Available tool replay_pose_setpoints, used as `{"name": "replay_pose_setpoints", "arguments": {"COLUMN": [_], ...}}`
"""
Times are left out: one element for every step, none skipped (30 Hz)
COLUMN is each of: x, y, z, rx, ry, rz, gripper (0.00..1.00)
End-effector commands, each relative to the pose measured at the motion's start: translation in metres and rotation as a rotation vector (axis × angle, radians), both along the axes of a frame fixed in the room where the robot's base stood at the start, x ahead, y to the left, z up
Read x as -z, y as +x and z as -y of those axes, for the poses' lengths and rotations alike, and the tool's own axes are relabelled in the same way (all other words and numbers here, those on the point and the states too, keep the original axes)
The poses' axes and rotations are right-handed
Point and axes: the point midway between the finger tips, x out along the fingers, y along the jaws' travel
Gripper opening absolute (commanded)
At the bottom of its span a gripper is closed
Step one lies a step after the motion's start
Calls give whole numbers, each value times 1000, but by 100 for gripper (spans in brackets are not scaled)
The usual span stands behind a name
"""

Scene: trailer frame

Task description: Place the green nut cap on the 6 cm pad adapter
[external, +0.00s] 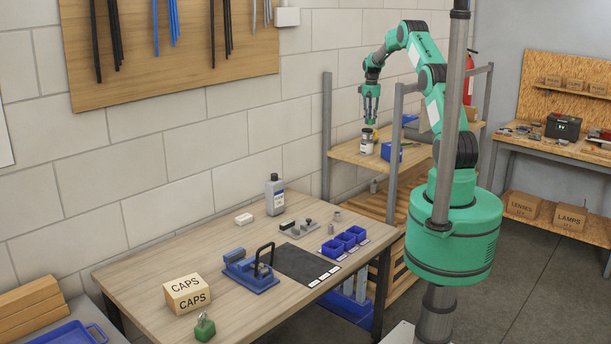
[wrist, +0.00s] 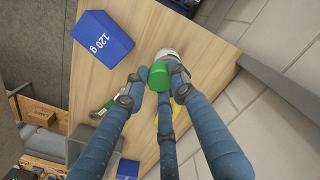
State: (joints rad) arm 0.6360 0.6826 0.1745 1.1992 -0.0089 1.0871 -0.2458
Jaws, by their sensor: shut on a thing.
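My gripper (external: 371,106) hangs over the wooden shelf behind the workbench, fingers pointing down. In the wrist view my gripper (wrist: 158,77) is shut on the green nut cap (wrist: 159,75), which sits between the fingertips. In the external view the green cap (external: 371,122) shows as a small green patch under the fingers. A pale jar (external: 367,146) stands on the shelf just below. Its light top (wrist: 167,53) shows beside the cap in the wrist view; I cannot tell whether they touch. I cannot tell which part is the 6 cm pad adapter.
Grey shelf posts (external: 393,150) rise close by. The workbench (external: 150,262) holds a blue fixture (external: 248,272), small blue bins (external: 345,240), a grey bottle (external: 275,196) and a CAPS box (external: 187,294).

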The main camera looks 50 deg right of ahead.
Motion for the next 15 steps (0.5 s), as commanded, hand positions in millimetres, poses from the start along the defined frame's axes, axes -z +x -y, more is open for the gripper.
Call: {"name": "replay_pose_setpoints", "arguments": {"x": [0, 0, 1, 2, 2, 2, 2, 2, 2, 3, 3, 4, 4, 3, 3], "y": [6, 8, 12, 15, 17, 21, 23, 26, 29, 31, 32, 34, 35, 36, 37], "z": [4, 6, 9, 10, 12, 15, 17, 18, 20, 22, 23, 24, 25, 25, 26], "rx": [0, 0, 0, 0, 0, 0, 0, 0, 0, 0, 0, 0, 0, 0, 0], "ry": [0, 0, 0, 0, 0, 0, 0, 0, -1, -1, 0, 0, 0, 0, 0], "rz": [1, 1, 1, 0, 0, 0, 1, 1, 2, 2, 1, 0, 0, 1, 1], "gripper": [15, 15, 15, 15, 15, 15, 15, 15, 15, 15, 15, 15, 15, 15, 15]}}
